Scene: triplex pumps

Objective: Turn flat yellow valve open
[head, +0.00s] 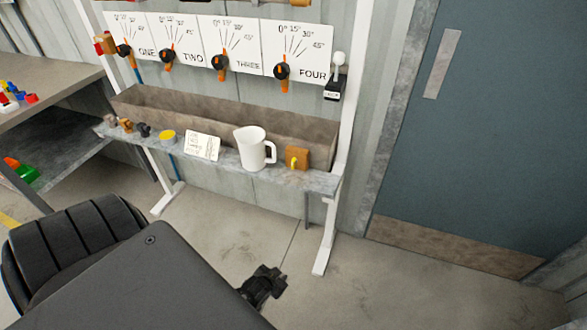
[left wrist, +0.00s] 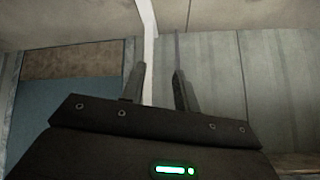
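A flat round yellow piece (head: 167,136) lies on the narrow grey shelf, left of a white card. An orange-brown block with a yellow handle (head: 297,157) stands near the shelf's right end, right of the white jug. I cannot tell surely which is the flat yellow valve, nor whether it is open. My left gripper (head: 263,288) is low over the floor, in front of and well below the shelf, touching nothing visible. In the left wrist view its two fingers (left wrist: 158,68) are apart and empty. My right gripper is not in view.
The white jug (head: 253,147) and card (head: 203,146) stand on the shelf (head: 225,167). Several black knobs with orange pointers are on the white dial panel (head: 212,48) above. A white leg (head: 325,235) stands right of my gripper. A blue-grey door (head: 490,130) is at right.

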